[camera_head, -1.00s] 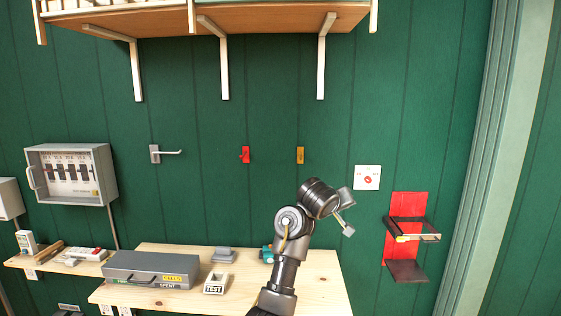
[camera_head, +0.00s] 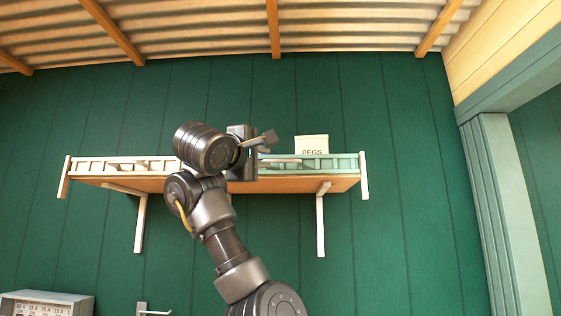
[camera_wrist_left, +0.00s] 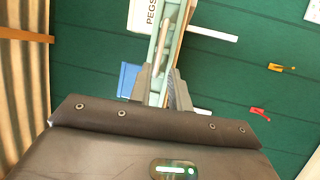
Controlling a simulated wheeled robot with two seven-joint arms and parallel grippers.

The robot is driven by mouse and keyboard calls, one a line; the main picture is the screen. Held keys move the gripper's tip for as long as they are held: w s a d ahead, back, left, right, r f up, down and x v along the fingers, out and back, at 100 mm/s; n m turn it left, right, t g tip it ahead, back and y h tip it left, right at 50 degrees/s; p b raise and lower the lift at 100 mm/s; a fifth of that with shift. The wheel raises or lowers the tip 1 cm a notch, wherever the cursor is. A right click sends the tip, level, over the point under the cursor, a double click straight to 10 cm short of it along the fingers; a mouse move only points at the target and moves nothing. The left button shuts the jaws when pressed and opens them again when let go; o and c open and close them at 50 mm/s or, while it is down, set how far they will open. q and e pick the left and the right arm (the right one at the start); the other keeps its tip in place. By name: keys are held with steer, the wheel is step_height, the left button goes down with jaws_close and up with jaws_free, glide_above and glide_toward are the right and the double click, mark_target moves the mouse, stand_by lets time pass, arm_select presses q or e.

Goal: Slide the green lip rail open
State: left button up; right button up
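The green lip rail (camera_head: 335,163) runs along the right part of the front edge of the wall shelf (camera_head: 300,184), with a light bar-like handle (camera_head: 283,161) on its face. My left gripper (camera_head: 266,142) is up at the shelf front, near the rail's left end. In the left wrist view the green rail (camera_wrist_left: 161,50) runs between the two grey fingers of my left gripper (camera_wrist_left: 162,88). The fingers stand apart; contact with the rail cannot be told. The arm hides the shelf's middle. My right gripper is not in view.
A white rail (camera_head: 120,164) edges the shelf's left part. A white PEGS card (camera_head: 311,145) stands behind the green rail. A blue item (camera_wrist_left: 128,79) shows beside the fingers in the left wrist view. White brackets (camera_head: 320,220) hang below the shelf. The wall at right is clear.

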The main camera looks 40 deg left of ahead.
mark_target(280, 160)
arm_select(q)
steer(key=shift+p+x, duration=4.8)
steer(key=shift+x, duration=0.45)
jaws_close()
